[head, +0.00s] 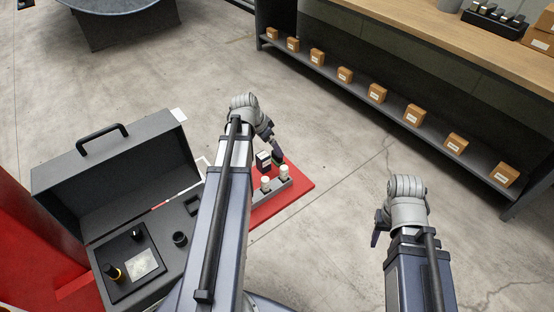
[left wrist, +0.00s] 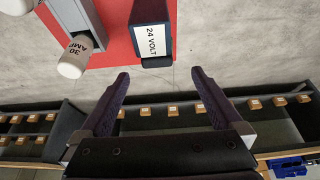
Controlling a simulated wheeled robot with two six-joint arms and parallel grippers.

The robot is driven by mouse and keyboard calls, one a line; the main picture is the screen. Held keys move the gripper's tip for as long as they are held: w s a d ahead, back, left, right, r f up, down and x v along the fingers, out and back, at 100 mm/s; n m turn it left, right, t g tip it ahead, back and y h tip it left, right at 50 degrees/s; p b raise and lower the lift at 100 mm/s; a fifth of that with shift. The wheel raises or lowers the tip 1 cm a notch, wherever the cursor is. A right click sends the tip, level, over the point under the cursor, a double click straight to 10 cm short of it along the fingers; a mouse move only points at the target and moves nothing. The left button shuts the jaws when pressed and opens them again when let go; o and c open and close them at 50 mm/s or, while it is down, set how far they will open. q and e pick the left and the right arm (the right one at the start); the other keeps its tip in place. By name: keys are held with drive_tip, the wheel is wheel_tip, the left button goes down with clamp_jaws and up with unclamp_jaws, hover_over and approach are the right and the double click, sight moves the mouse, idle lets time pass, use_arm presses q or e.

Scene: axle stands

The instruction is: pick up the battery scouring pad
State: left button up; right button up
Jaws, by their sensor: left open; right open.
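A dark block with a white label (head: 263,163) stands on the red mat (head: 300,183). In the left wrist view the block (left wrist: 152,42) reads "24 VOLT". I cannot tell any thing for certain as the battery scouring pad; a pale speckled square (head: 142,265) lies in the open case. My left gripper (head: 275,148) is over the mat beside the block. In the left wrist view, my left gripper (left wrist: 160,75) is open and empty, with the block just beyond the gap between its fingertips. My right gripper (head: 378,230) is open over bare floor, partly hidden by its wrist.
A grey holder (head: 268,197) with white-capped cylinders stands on the mat near the block; one cylinder (left wrist: 74,58) reads "30 AMP". The open case (head: 115,185) is at left. A bench (head: 460,55) with several small boxes on its shelf is at right. The floor between is clear.

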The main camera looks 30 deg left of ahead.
sight(277, 157)
use_arm(q)
drive_tip(key=shift+s+b+x, duration=0.2)
drive_tip(key=shift+b+x, duration=2.75)
drive_tip(key=shift+x, duration=0.6)
drive_tip(key=shift+d, duration=0.1)
drive_tip(key=c, duration=1.4)
